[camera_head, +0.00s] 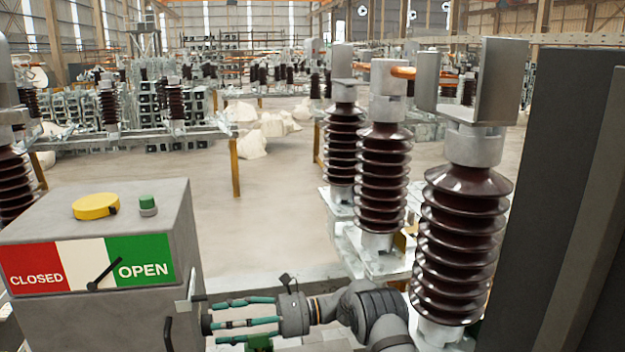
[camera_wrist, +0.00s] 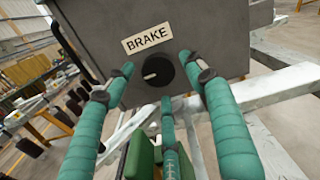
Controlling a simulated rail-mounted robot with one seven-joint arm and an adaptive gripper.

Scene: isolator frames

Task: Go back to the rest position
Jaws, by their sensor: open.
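My gripper (camera_head: 213,321) is at the bottom of the head view, with its teal fingers pointing left at the right side of the grey control box (camera_head: 60,325). In the wrist view, my gripper (camera_wrist: 160,77) has its fingers spread, open and empty. The box face (camera_wrist: 215,45) fills the upper middle there, with a BRAKE label (camera_wrist: 147,38) and a round black knob (camera_wrist: 159,76). The knob appears between the fingertips. I cannot tell whether any finger touches it.
The box carries a yellow button (camera_head: 96,206), a green button (camera_head: 148,204) and a CLOSED/OPEN plate (camera_head: 88,264). Brown ribbed insulators (camera_head: 463,240) stand close on the right, above my arm. A dark panel (camera_head: 555,180) edges the right. Open floor (camera_head: 260,215) lies behind.

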